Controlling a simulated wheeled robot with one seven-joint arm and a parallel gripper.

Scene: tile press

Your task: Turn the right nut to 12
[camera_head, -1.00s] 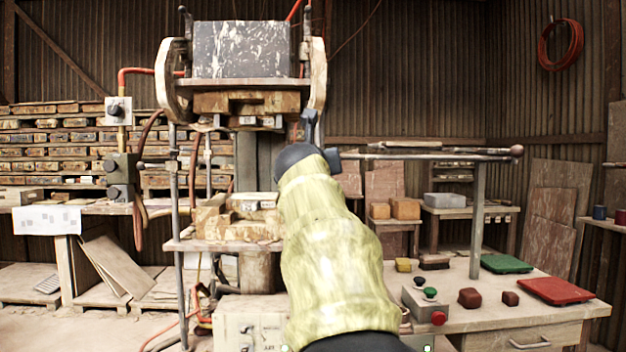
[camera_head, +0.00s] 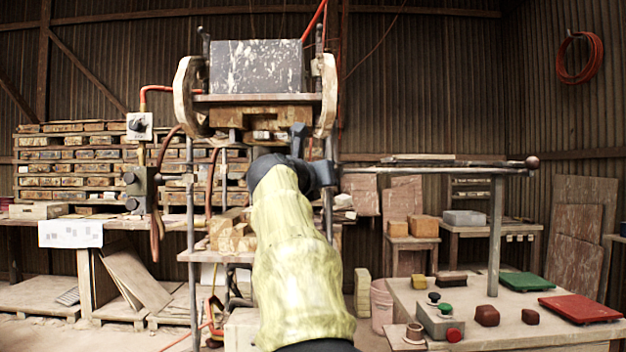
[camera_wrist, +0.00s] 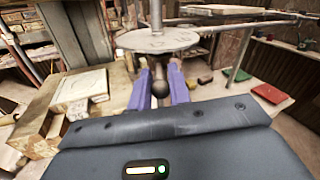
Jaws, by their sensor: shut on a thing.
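My gripper (camera_wrist: 160,72) shows in the wrist view with its two purple fingers pointing at the press's right rod. A dark rounded knob (camera_wrist: 159,88), which I take for part of the right nut, sits between the fingers, and they are shut on it. Just beyond it a pale round disc (camera_wrist: 150,42) with faint marks surrounds the vertical rod; I cannot read a number. In the head view the dark end of my arm is at the press's right side, below the upper plate, and hides the nut. The press (camera_head: 258,68) stands in the centre.
A long horizontal bar (camera_head: 430,170) with a ball end reaches right from the press. The table at right holds a button box (camera_head: 438,318), a green tray (camera_head: 524,285), a red tray (camera_head: 580,308) and several small blocks. A wooden block (camera_wrist: 75,92) lies left of my gripper.

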